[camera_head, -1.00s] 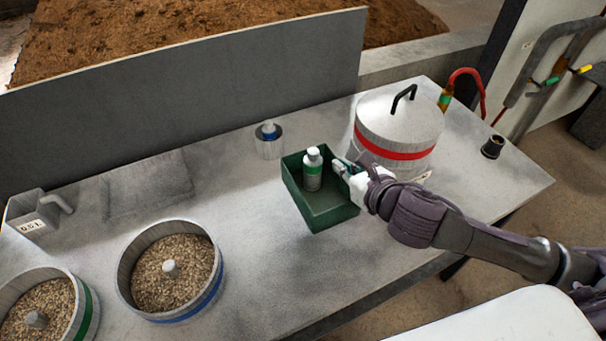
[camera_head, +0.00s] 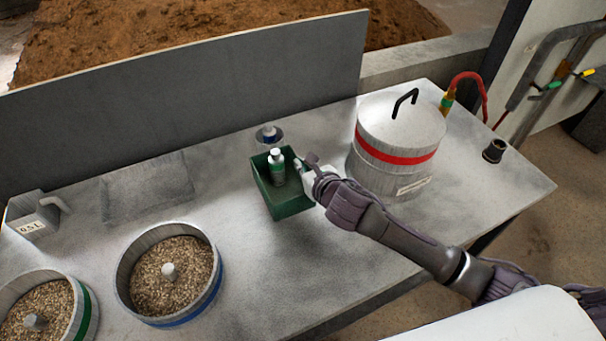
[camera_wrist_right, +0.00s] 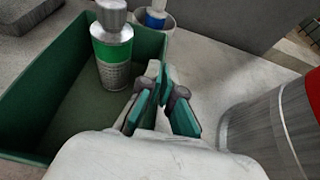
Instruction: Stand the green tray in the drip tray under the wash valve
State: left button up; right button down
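The green tray (camera_head: 292,206) is an open rectangular box near the middle of the table, with a grey bottle (camera_head: 277,170) with a green band standing in it. My right gripper (camera_head: 299,165) is at the tray's right wall. In the right wrist view my gripper (camera_wrist_right: 163,78) has its fingers closed about the wall of the tray (camera_wrist_right: 60,60), with the bottle (camera_wrist_right: 112,50) just left of them. I cannot tell whether the tray is clear of the table. No drip tray or wash valve is plainly identifiable. My left gripper is out of view.
A lidded steel pot (camera_head: 398,140) with a red band stands right of my gripper. A small cup with a blue item (camera_head: 268,136) is just behind the tray. Grain-filled pots (camera_head: 170,270) stand front left. A flat grey slab (camera_head: 147,185) lies left; table between is clear.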

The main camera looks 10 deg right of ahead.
jog(key=shift+f, duration=1.6)
jog(key=c, duration=1.8)
grip_release()
jog(key=shift+f, duration=0.2)
jog(key=o, duration=0.5)
